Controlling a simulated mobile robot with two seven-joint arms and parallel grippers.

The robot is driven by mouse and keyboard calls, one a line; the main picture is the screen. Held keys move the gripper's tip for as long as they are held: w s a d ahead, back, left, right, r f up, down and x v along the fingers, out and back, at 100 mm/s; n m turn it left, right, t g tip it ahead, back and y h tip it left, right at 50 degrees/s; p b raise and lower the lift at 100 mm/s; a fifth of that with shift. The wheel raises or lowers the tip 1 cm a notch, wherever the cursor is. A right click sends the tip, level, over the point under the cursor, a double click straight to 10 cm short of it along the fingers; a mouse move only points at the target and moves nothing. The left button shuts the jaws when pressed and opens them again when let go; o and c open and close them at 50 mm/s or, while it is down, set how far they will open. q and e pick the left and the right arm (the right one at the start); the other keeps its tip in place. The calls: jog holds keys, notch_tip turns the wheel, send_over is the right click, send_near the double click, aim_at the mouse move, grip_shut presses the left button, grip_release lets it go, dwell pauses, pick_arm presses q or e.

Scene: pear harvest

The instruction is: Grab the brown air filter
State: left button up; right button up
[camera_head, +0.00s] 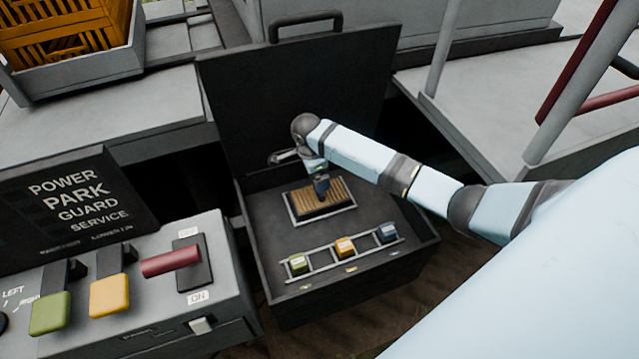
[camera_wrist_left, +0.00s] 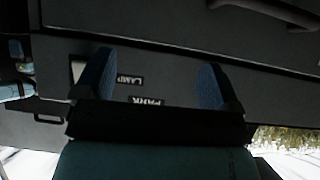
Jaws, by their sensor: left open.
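The brown air filter (camera_head: 340,191) is a pleated block in a pale frame, lying inside the open dark case in the head view. The filter is not seen in that view.
The dark case (camera_head: 420,256) has its lid raised behind. A rack (camera_head: 320,264) with green, yellow and blue blocks sits at its front. A control box (camera_head: 140,335) with levers stands at left. Grey panel labels (camera_wrist_left: 147,101) lie beyond my left fingers.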

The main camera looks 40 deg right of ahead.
aim_at(319, 196)
jog(key=f, duration=0.5)
jog(key=d+f+p, duration=0.1)
jog(key=f, duration=0.2)
jog(key=shift+s, duration=0.1)
jog(key=c, duration=1)
jog(key=shift+c, duration=0.4)
jog(key=shift+r, duration=0.15)
